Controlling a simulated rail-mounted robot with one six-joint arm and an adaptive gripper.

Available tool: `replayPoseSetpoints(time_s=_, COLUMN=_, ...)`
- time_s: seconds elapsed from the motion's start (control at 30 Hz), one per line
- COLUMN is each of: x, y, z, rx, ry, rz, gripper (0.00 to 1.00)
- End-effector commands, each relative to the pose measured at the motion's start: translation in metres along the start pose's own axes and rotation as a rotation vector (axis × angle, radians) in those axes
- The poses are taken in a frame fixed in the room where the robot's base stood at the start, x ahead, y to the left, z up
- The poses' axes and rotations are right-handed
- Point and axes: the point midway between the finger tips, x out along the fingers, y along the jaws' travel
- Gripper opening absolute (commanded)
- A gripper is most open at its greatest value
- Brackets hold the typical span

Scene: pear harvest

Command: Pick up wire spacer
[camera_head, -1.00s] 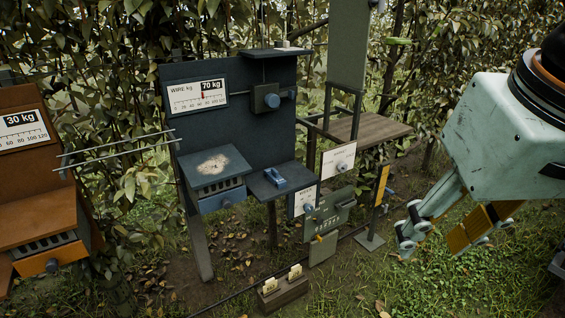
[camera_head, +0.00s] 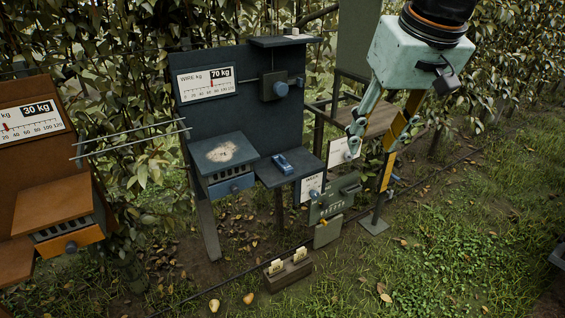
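A small blue block-like piece (camera_head: 283,163), which seems to be the wire spacer, lies on the small dark shelf (camera_head: 272,180) at the right of the blue-grey station. Its exact shape is too small to make out. My gripper (camera_head: 374,142) hangs to the right of and above that shelf, in front of the wooden shelf. Its fingers point down and are spread apart with nothing between them. The gripper is clear of the blue piece.
An orange station (camera_head: 60,205) stands left, with rods (camera_head: 130,138) between. A wooden block (camera_head: 288,272) with tags and two yellowish fruits (camera_head: 249,298) are below. Grass at right is open.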

Motion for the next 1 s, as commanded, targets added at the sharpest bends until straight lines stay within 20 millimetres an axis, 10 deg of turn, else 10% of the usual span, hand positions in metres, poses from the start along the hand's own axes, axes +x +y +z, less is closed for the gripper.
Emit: replayPoseSetpoints(time_s=1.0, x=0.124, y=-0.022, z=-0.195, rx=-0.150, ry=0.011, rz=-0.061, gripper=0.39)
